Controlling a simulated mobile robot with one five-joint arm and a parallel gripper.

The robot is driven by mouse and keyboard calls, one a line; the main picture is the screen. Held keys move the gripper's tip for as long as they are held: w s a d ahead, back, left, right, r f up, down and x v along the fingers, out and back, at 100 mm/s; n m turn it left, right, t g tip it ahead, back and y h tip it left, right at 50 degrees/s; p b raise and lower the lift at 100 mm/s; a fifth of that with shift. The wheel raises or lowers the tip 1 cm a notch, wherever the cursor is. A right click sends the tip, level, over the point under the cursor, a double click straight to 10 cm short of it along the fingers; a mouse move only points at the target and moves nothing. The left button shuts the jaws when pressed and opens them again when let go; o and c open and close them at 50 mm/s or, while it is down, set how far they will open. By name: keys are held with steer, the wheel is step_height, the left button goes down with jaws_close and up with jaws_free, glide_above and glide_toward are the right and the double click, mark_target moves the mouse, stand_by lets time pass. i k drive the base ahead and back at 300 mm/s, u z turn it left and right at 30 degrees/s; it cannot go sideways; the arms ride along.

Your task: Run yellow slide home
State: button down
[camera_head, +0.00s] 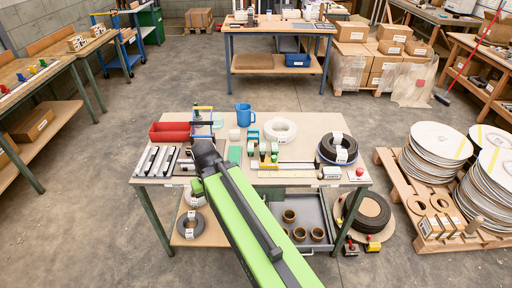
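My green and black arm reaches up from the bottom over the front of the workbench (225,120). Its black end, with my gripper (203,147), is over the bench's left half; the fingers cannot be made out, so I cannot tell whether it is open. A pale rail-like strip (286,166) lies along the bench front, right of my arm. Small green blocks with yellowish parts (263,152) stand at its left end, apart from my gripper. Which part is the yellow slide is too small to tell.
A pallet of spools (437,145) stands right. Floor is open to the left.

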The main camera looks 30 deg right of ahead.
mark_target(265, 162)
steer(key=u, duration=0.15)
steer(key=i, duration=0.85)
steer(key=u, duration=0.7)
